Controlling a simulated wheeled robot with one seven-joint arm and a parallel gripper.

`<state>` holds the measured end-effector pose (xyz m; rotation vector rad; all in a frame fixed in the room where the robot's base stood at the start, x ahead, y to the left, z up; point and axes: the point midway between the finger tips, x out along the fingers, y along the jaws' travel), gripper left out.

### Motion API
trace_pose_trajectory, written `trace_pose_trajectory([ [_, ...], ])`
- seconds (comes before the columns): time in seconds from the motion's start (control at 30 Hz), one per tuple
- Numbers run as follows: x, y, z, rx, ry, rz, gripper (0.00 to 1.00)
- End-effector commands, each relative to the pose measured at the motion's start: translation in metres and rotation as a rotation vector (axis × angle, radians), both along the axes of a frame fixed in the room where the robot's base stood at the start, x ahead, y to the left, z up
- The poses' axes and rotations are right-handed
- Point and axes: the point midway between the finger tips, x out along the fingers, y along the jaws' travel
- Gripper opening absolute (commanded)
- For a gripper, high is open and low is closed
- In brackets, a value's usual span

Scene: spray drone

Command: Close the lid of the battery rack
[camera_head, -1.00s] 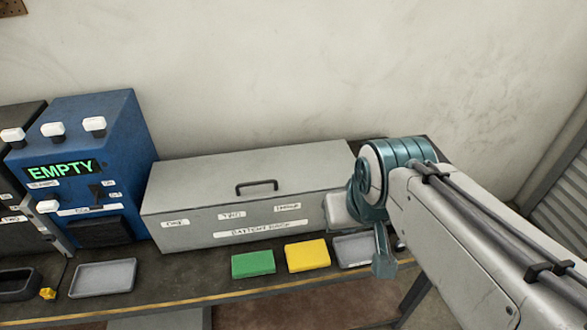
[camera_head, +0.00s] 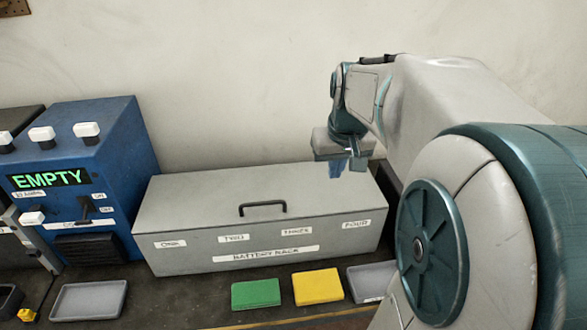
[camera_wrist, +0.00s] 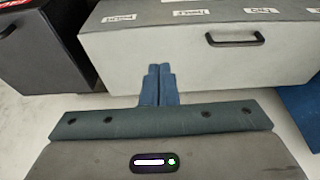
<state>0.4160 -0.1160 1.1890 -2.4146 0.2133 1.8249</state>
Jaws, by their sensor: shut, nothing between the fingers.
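The battery rack (camera_head: 200,256) is a long grey box on the bench, labelled along its front. Its lid (camera_head: 300,192) lies flat and looks closed, with a black handle (camera_head: 262,208) near the front edge. My gripper (camera_head: 345,166) is above the right end of the lid, fingers pointing down, shut and empty. In the wrist view the blue fingers (camera_wrist: 158,78) are together in front of the rack (camera_wrist: 205,68), whose handle (camera_wrist: 235,40) shows to the right. I cannot tell whether the fingertips touch the lid.
A blue machine (camera_head: 115,160) with an EMPTY display stands left of the rack. A green block (camera_head: 256,294), a yellow block (camera_head: 318,287) and grey trays (camera_head: 88,300) lie on the bench in front. A dark box (camera_wrist: 40,45) shows in the wrist view.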

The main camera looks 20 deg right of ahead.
Motion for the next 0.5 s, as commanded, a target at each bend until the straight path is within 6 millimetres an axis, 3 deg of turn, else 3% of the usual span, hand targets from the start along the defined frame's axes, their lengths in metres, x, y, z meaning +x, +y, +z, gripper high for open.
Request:
trace_pose_trajectory([
  [0.1, 0.009, -0.014, -0.009, 0.002, 0.011, -0.016, 0.00],
  [0.27, 0.014, -0.018, -0.019, 0.003, 0.015, -0.019, 0.00],
  [0.5, 0.025, -0.020, -0.063, 0.004, 0.018, -0.020, 0.00],
])
